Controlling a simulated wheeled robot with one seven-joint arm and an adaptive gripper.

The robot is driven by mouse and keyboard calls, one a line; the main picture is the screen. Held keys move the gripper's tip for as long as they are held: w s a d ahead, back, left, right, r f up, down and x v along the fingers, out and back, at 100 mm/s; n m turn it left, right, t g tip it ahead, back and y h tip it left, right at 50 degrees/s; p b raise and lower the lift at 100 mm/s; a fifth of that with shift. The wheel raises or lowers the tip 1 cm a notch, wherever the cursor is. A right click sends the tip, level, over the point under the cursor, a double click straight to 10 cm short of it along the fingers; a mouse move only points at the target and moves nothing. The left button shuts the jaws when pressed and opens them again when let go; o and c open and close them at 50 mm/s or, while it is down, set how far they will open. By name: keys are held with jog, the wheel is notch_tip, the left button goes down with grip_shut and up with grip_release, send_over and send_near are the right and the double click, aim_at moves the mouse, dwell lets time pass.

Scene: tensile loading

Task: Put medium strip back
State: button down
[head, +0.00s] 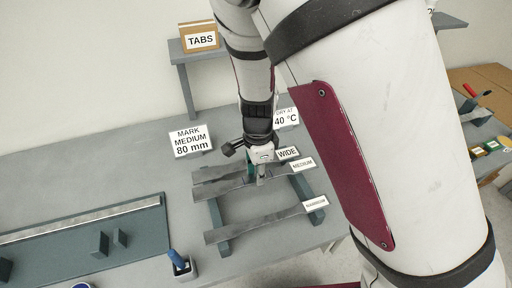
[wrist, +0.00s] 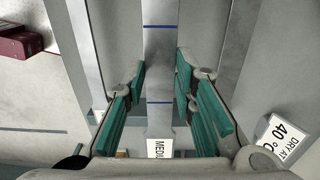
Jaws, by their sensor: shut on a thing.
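The medium strip (wrist: 160,62) is a grey metal bar with two blue marks across it. In the wrist view it runs between the green pads of my gripper (wrist: 160,105), which is shut on it. In the head view my gripper (head: 262,180) points down over the rack (head: 215,212), at the medium strip (head: 215,188). The "MEDIUM" label (head: 303,163) is at the strip's right end; the label (wrist: 160,148) also shows in the wrist view. Whether the strip touches the rack is unclear.
The narrow strip (head: 255,217) lies in front on the rack, with the "WIDE" label (head: 287,153) behind. A blue-handled tool in a holder (head: 180,265) stands left of the rack. A "MARK MEDIUM 80 mm" sign (head: 191,140) stands behind. A dark fixture (head: 85,245) lies at left.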

jog(key=shift+w+d+f, duration=0.1)
jog(key=shift+f, duration=1.65)
jog(key=shift+f, duration=0.6)
jog(key=c, duration=1.3)
grip_release()
